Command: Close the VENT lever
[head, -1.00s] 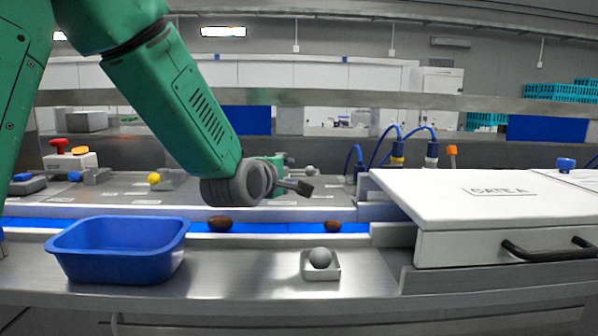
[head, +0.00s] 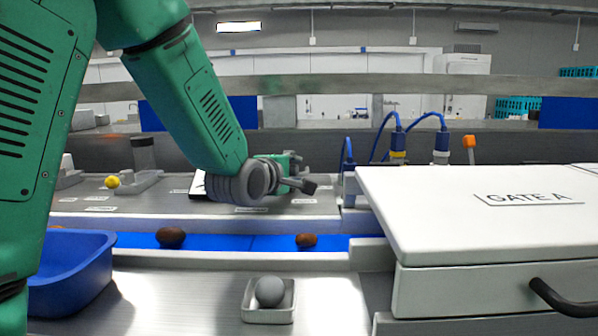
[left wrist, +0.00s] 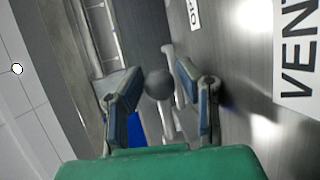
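The VENT label (left wrist: 297,50) shows large at the right of the left wrist view, on a grey metal panel. A dark grey ball knob (left wrist: 158,84), which looks like the lever's knob, shows between and beyond the finger pads. Its shaft and position are hard to make out. My left gripper (head: 300,174) is over the rear panel behind the blue belt in the head view. In the left wrist view its fingers stand apart, with no contact on the knob visible. In the head view the gripper and wrist hide what lies behind them. My right gripper is not in view.
A white GATE A box (head: 450,215) with a black handle stands at right. A blue belt (head: 215,242) carries brown dates. A blue tub (head: 70,262) and a small tray (head: 268,315) with a grey ball are in front. A yellow knob (head: 112,182) and blue-cabled connectors (head: 398,142) stand behind.

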